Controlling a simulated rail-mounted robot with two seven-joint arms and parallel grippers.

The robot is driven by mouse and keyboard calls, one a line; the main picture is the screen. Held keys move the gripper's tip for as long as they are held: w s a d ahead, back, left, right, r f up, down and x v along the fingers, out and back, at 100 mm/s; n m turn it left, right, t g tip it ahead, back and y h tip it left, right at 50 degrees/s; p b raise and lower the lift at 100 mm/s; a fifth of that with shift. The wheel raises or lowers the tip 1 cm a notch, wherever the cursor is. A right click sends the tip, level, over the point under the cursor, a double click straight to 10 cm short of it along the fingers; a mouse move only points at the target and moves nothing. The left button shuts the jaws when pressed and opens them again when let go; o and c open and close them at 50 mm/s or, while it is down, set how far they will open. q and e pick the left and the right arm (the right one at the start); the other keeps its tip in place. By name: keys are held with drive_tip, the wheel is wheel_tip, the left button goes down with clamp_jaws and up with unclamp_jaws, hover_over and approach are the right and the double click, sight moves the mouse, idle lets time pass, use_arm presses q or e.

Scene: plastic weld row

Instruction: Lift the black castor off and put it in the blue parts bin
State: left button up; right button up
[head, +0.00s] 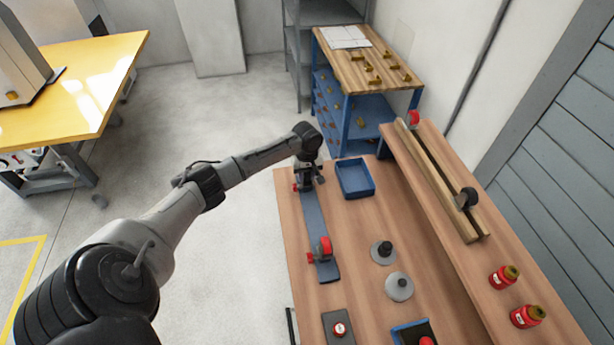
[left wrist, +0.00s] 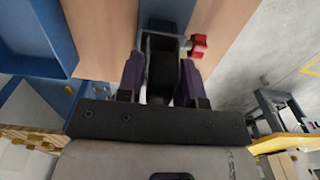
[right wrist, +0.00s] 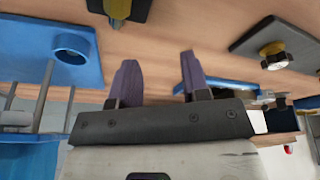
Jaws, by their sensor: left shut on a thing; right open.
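The black castor (left wrist: 162,72) sits between the purple fingers of my left gripper in the left wrist view, with a metal bracket around it and a red tab beside it. My left gripper (head: 307,178) is shut on it at the far end of the blue-grey strip (head: 313,212); the gripper mostly hides the castor in the head view. I cannot tell whether the castor touches the strip. The blue parts bin (head: 344,191) stands empty just to the right. My right gripper (right wrist: 158,78) is open and empty above the bench in its wrist view.
Two grey discs (head: 399,287) and red jars (head: 503,277) lie to the right. A raised shelf carries a rail (head: 440,185) with another black wheel (head: 467,197). Bench between strip and discs is clear.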

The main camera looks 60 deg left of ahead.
use_arm(q)
drive_tip(key=shift+c, duration=0.3)
drive_tip(key=shift+r, duration=0.1)
drive_tip(key=shift+r, duration=0.25)
use_arm(e)
drive_tip(key=shift+r, duration=0.1)
use_arm(q)
drive_tip(key=r, duration=0.2)
drive_tip(key=d+r+p, duration=0.1)
drive_tip(key=r, duration=0.1)
drive_tip(key=shift+w, duration=0.15)
use_arm(e)
drive_tip(key=shift+r, duration=0.55)
use_arm(q)
drive_tip(key=w+d+r+p, duration=0.2)
drive_tip(key=d+r, duration=0.4)
drive_tip(key=d, duration=0.4)
drive_tip(key=shift+w+d+r, duration=0.15)
drive_tip(key=shift+w, duration=0.3)
use_arm(e)
drive_tip(key=shift+d+r, duration=0.1)
drive_tip(key=shift+r, duration=0.75)
use_arm(q)
drive_tip(key=shift+r, duration=0.1)
